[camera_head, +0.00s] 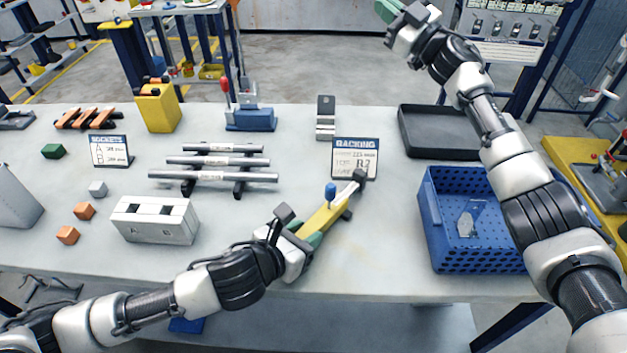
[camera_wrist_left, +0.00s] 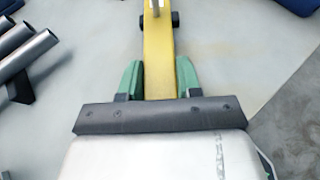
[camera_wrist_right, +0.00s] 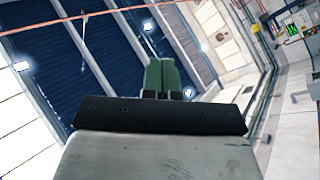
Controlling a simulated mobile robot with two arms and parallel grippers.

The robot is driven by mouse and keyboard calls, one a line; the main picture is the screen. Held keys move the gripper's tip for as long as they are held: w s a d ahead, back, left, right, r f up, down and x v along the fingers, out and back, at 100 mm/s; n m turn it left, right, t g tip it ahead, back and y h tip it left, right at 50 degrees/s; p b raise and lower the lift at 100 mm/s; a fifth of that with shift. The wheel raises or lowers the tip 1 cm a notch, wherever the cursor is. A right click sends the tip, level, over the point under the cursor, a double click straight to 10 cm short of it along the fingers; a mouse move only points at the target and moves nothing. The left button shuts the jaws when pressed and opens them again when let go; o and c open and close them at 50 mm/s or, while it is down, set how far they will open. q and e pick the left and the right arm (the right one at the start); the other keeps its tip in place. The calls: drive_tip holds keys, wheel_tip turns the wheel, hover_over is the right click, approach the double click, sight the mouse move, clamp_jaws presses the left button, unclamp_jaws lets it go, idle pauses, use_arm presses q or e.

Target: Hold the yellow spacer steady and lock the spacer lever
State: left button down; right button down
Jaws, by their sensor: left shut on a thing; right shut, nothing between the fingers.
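The yellow spacer (camera_head: 322,219) lies on the table's front middle, a long bar with dark ends. A blue-knobbed lever (camera_head: 330,194) stands up from it, and a pale rod runs on to a dark end piece at its far right. My left gripper (camera_head: 308,235) is shut on the near end of the spacer. In the left wrist view the green fingers (camera_wrist_left: 159,80) flank the yellow bar (camera_wrist_left: 158,55). My right gripper (camera_head: 388,10) is raised high at the top, shut and empty. In the right wrist view its green fingers (camera_wrist_right: 161,77) are together, pointing at the ceiling.
A racking sign (camera_head: 354,158) stands just behind the spacer. A blue basket (camera_head: 432,225) with a clear bag is to the right, a black tray (camera_head: 440,135) behind it. Metal tubes on a stand (camera_head: 215,162) and a white block (camera_head: 155,220) lie left. Table between spacer and basket is clear.

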sight(330, 198)
drive_tip(key=s+a+f+n+g+h, duration=0.25)
drive_tip(key=s+a+n+g, duration=0.25)
drive_tip(key=a, duration=0.3)
drive_tip(key=s+a+f+n+g+h, duration=0.1)
drive_tip(key=s+a+f+n+g, duration=0.2)
drive_tip(key=s+a+n+g, duration=0.4)
drive_tip(key=s+a+f+n+g+h, duration=0.1)
drive_tip(key=s+a+f+n+g, duration=0.2)
drive_tip(key=a, duration=0.6)
drive_tip(key=s+d+f+n+h, duration=0.3)
drive_tip(key=s+f+h, duration=0.2)
drive_tip(key=h, duration=1.2)
drive_tip(key=s, duration=0.2)
drive_tip(key=shift+s+d+f, duration=0.2)
drive_tip(key=shift+s+d, duration=0.1)
drive_tip(key=shift+d, duration=0.05)
drive_tip(key=s+d+f, duration=0.1)
drive_tip(key=d+f, duration=0.6)
drive_tip(key=f, duration=0.2)
drive_tip(key=shift+d+f, duration=0.25)
drive_tip(key=shift+d, duration=0.05)
